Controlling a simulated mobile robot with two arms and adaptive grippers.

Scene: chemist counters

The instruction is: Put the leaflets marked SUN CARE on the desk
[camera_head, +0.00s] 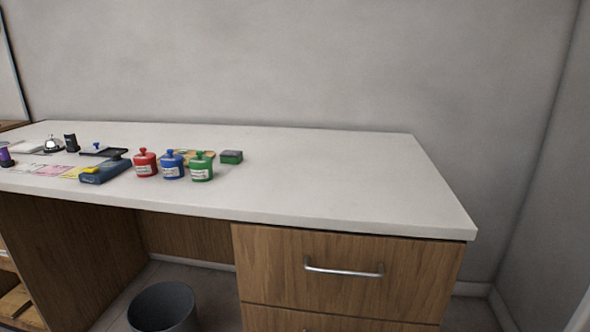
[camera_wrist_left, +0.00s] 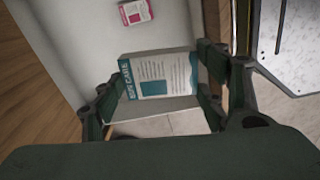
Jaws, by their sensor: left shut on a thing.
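The SUN CARE leaflets (camera_wrist_left: 160,80) are a white and teal stack with a teal title band, seen in the left wrist view. My left gripper (camera_wrist_left: 163,68) is shut on them, one finger on each side. The desk (camera_head: 320,180) has a white top and wooden drawers and fills the middle of the head view. Neither gripper nor the leaflets show in the head view. My right gripper is in no view.
Red, blue and green jars (camera_head: 172,168), a green box (camera_head: 231,157), a blue binder-like item (camera_head: 105,171) and a bell (camera_head: 53,145) crowd the desk's left half. Its right half is clear. A dark bin (camera_head: 163,307) stands below. A red-and-white packet (camera_wrist_left: 134,12) lies beyond the leaflets.

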